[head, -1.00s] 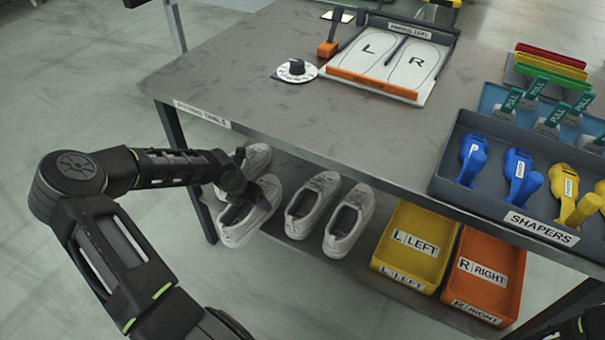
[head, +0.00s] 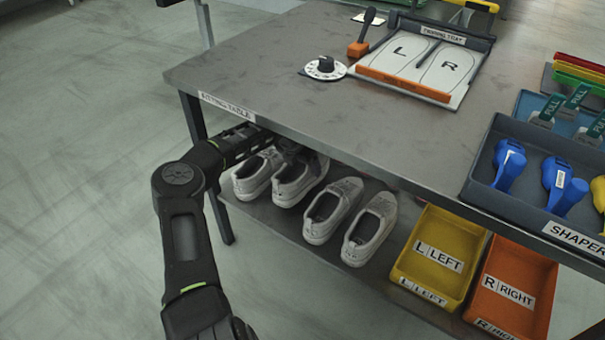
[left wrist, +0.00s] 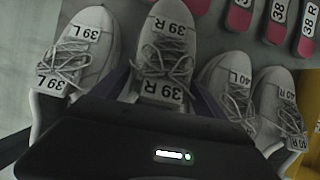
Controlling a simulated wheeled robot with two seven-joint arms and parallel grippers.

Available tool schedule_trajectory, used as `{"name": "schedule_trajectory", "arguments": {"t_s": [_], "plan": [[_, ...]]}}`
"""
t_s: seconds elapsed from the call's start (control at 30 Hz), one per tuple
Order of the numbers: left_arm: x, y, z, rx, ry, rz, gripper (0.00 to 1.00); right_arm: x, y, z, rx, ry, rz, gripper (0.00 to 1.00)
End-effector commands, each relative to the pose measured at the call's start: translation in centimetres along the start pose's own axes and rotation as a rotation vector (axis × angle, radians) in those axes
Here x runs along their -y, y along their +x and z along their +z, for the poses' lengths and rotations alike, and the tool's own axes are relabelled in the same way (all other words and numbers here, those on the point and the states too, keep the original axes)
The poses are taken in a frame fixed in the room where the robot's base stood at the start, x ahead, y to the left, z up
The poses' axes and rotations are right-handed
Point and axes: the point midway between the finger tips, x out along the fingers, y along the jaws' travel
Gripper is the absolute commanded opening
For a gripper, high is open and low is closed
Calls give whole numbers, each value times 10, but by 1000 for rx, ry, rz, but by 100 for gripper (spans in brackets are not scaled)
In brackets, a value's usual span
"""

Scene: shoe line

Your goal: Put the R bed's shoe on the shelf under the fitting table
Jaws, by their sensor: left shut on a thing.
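The grey-white lace-up shoe labelled 39 R (head: 293,186) is at the shelf (head: 290,226) under the fitting table (head: 240,75), level with its neighbours. It fills the middle of the left wrist view (left wrist: 163,55). My left gripper (head: 290,150) is shut on this shoe, partly hidden beneath the table edge. I cannot tell whether the sole touches the shelf. The shoe 39 L (head: 252,180) stands close on its left; it also shows in the left wrist view (left wrist: 85,50). On the fitting tray, the R bed (head: 449,72) and L bed (head: 402,52) are empty. My right gripper is out of view.
Shoes 40 L (head: 330,212) and 40 R (head: 368,232) stand to the right, then a yellow left bin (head: 437,257) and an orange right bin (head: 513,285). The table edge hangs over the arm. Pink items labelled 38 (left wrist: 240,15) lie farther back.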

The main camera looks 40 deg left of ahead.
Motion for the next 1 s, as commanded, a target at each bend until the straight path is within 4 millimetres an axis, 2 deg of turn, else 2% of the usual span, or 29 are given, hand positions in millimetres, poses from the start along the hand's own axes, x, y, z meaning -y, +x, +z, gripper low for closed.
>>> {"name": "schedule_trajectory", "arguments": {"t_s": [0.17,0.4,0.73,0.77,0.93,1.0], "plan": [[0,4,-2,1,0,1,26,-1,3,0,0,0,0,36],[0,32,-14,1,-1,1,26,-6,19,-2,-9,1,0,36],[0,33,-14,1,0,1,26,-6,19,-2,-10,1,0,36],[0,33,-15,0,-1,1,86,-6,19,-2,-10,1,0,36],[0,33,-14,0,-1,1,100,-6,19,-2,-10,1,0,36],[0,33,-14,0,-1,1,100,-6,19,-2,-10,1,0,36]]}}
